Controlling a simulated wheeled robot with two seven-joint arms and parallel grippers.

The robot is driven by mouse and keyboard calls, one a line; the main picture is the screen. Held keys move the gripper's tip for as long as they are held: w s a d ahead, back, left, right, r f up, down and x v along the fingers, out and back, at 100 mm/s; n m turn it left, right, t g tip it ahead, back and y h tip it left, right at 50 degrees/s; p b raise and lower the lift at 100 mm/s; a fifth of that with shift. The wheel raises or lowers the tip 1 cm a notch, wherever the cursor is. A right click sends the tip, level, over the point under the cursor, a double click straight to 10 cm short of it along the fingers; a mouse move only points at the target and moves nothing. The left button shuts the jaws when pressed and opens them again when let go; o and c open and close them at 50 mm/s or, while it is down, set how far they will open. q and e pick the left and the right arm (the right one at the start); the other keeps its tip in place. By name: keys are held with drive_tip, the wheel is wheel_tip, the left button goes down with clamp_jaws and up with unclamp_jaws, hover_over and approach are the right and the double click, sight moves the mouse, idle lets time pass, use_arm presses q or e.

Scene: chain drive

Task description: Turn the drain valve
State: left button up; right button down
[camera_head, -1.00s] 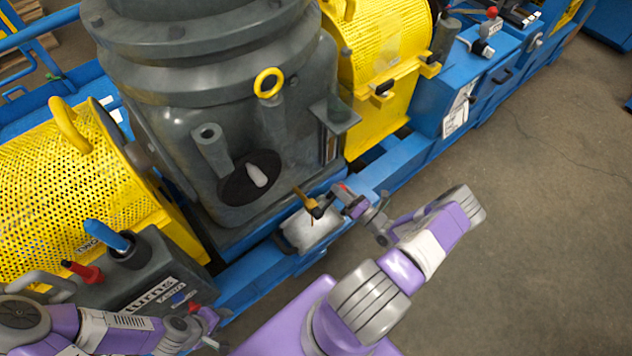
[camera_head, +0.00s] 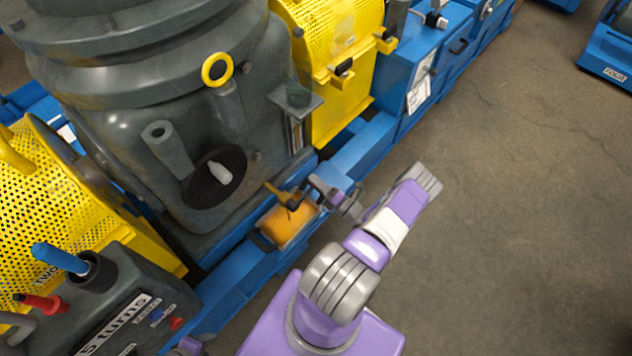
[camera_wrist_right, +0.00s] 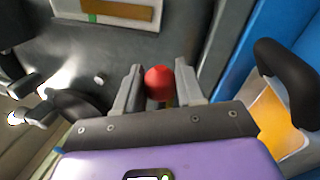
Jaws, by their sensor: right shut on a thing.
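The drain valve (camera_head: 290,201) is a dark fitting with a yellow part, low at the front of the grey housing (camera_head: 235,125). My right gripper (camera_head: 314,184) is beside it. In the right wrist view, my right gripper (camera_wrist_right: 158,88) is shut on a red knob (camera_wrist_right: 159,81), held between the two grey fingers. I cannot tell how the knob joins the valve. Below the valve, a tray (camera_head: 264,241) holds orange liquid (camera_head: 286,222), which also shows in the right wrist view (camera_wrist_right: 276,122). Only a purple bit of my left arm shows at the bottom edge; its gripper is out of view.
A yellow mesh guard (camera_head: 50,215) stands left and another (camera_head: 330,45) right of the housing. A dark control box (camera_head: 130,290) with blue and red levers is at lower left. A blue frame rail (camera_head: 362,150) runs behind my right gripper. Open floor (camera_head: 500,200) lies right.

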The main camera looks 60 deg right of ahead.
drive_tip(key=shift+s+d, duration=0.1)
drive_tip(key=shift+d, duration=0.1)
drive_tip(key=c, duration=0.8)
unclamp_jaws()
drive_tip(key=shift+o, duration=0.3)
drive_tip(key=shift+a, duration=0.1)
drive_tip(key=p+v, duration=0.1)
drive_tip(key=v, duration=0.6)
drive_tip(key=shift+s, duration=0.25)
drive_tip(key=shift+f, duration=0.1)
